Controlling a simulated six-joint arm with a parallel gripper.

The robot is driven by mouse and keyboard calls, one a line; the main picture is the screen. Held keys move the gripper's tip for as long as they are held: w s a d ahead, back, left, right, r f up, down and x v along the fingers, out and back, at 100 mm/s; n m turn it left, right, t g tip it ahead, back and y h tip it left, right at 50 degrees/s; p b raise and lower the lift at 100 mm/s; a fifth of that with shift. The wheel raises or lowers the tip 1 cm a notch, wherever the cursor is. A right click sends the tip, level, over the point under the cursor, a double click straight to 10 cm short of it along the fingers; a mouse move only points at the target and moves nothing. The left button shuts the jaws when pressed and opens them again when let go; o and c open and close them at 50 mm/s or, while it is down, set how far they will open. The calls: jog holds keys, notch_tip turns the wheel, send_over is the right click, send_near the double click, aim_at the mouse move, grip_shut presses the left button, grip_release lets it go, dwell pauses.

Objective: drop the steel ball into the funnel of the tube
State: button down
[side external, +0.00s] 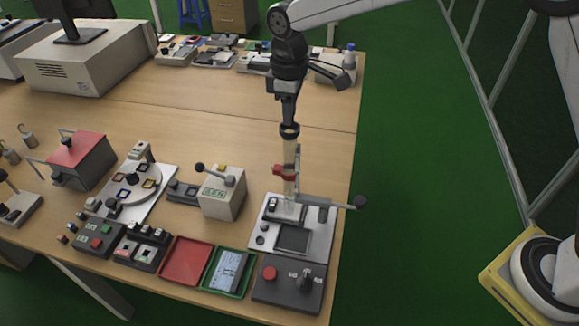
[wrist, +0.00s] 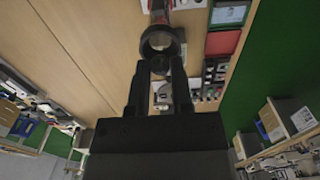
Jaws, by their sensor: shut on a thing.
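The clear tube (side external: 290,165) stands upright on the light test fixture, with a dark funnel (side external: 289,131) at its top. My gripper (side external: 288,120) points down just above the funnel, close to its rim. In the wrist view the funnel (wrist: 160,32) shows as a dark ring just beyond my fingertips (wrist: 160,68). The gripper is shut on the steel ball (wrist: 159,65), a small round dark-grey shape between the fingertips. The ball is too small to make out in the side view, and whether it touches the funnel cannot be told.
A red clamp (side external: 284,170) sits on the tube, and a lever with a black knob (side external: 360,202) sticks out right. A beige box (side external: 222,194), red tray (side external: 186,261) and green tray (side external: 208,276) stand nearby. The table's right edge is close.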

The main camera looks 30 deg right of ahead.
dwell(0.4)
jog(key=shift+c, duration=2.2)
grip_release()
jog(key=shift+r, duration=0.15)
jog(key=shift+r, duration=2.4)
